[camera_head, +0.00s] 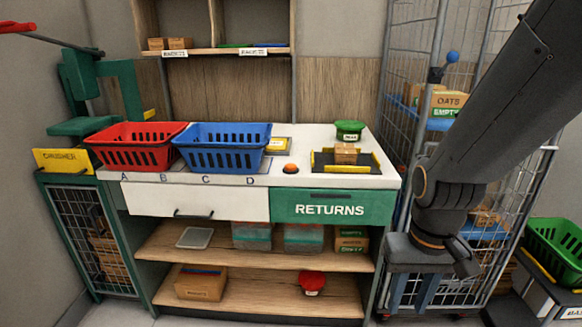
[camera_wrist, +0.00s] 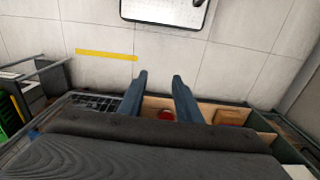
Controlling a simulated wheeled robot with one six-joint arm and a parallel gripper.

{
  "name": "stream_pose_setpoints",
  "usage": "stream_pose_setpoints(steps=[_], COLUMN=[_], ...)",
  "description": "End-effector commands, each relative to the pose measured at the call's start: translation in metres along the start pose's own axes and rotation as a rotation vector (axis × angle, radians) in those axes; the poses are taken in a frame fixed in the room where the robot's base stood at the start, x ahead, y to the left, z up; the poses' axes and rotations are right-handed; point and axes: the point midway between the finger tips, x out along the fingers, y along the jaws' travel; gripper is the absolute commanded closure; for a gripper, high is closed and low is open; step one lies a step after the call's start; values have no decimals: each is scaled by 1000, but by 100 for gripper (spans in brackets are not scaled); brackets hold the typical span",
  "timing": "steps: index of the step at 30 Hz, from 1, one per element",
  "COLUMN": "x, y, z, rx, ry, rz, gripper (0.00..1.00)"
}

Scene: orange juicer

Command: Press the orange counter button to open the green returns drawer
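The orange button (camera_head: 290,168) sits on the white counter (camera_head: 310,178), right of the blue basket and left of a black-and-yellow tray. The green returns drawer (camera_head: 333,207), marked RETURNS, is closed flush in the counter front below the button. My gripper (camera_head: 410,298) hangs to the right of the counter, lower than the drawer, beside the wire cage. It points down, away from the button. In the wrist view its two blue-grey fingers (camera_wrist: 159,78) stand apart with nothing between them. The button does not show in the wrist view.
A red basket (camera_head: 137,147) and a blue basket (camera_head: 222,147) stand on the counter. The tray (camera_head: 370,167) holds a small box (camera_head: 345,153); a green-lidded container (camera_head: 349,131) is behind. A wire cage (camera_head: 500,215) is behind my arm. Space above the button looks clear.

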Motion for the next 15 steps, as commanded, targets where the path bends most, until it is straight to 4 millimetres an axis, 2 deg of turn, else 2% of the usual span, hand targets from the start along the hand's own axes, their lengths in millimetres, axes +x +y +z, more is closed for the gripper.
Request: stream_pose_setpoints(steps=[2,7,15], x=[0,0,0], y=[0,0,0], z=[0,0,0], rx=[0,0,0], ry=[0,0,0], rz=[0,0,0], gripper=[72,100,100])
